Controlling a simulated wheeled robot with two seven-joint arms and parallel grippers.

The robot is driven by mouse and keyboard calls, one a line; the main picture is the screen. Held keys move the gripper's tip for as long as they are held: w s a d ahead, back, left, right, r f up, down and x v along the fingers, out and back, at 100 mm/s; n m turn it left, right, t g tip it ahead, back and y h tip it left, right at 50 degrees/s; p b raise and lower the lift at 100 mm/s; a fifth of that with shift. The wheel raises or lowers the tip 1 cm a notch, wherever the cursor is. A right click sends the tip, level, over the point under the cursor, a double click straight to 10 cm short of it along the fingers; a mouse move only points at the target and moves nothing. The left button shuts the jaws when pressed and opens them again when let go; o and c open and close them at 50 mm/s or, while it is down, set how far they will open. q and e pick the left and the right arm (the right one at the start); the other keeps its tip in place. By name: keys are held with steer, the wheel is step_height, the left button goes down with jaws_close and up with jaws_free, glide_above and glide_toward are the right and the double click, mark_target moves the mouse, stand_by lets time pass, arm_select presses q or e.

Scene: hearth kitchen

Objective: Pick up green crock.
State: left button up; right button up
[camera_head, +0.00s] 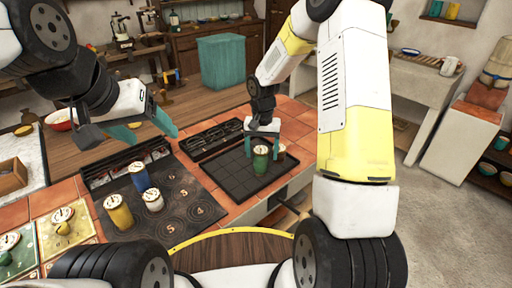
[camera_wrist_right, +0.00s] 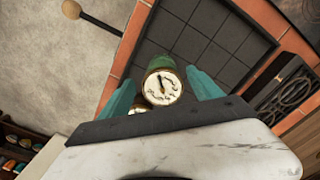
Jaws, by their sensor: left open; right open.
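The green crock (camera_head: 260,163) stands upright on the dark tiled panel (camera_head: 229,176) in the head view. It has a pale round top with dark markings. My right gripper (camera_head: 262,134) is open above it, its teal fingers pointing down. In the right wrist view the green crock (camera_wrist_right: 161,66) shows between the two spread fingers of the gripper (camera_wrist_right: 163,88); I cannot tell whether they touch it. My left gripper (camera_head: 148,127) is open and empty, over the counter on the left.
A brown crock (camera_head: 281,154) stands close beside the green one. Blue (camera_head: 138,178), yellow (camera_head: 118,214) and white (camera_head: 153,201) crocks stand on the black hob (camera_head: 185,208) to the left. More crocks stand on patterned tiles at lower left. A teal box (camera_head: 222,62) is behind.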

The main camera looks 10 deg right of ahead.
mark_target(261, 165)
step_height(261, 165, down, 6)
steer(key=shift+w+a+f, duration=0.1)
steer(key=shift+a+f, duration=0.05)
steer(key=shift+f, duration=0.1)
jaws_close()
stand_by(0.4)
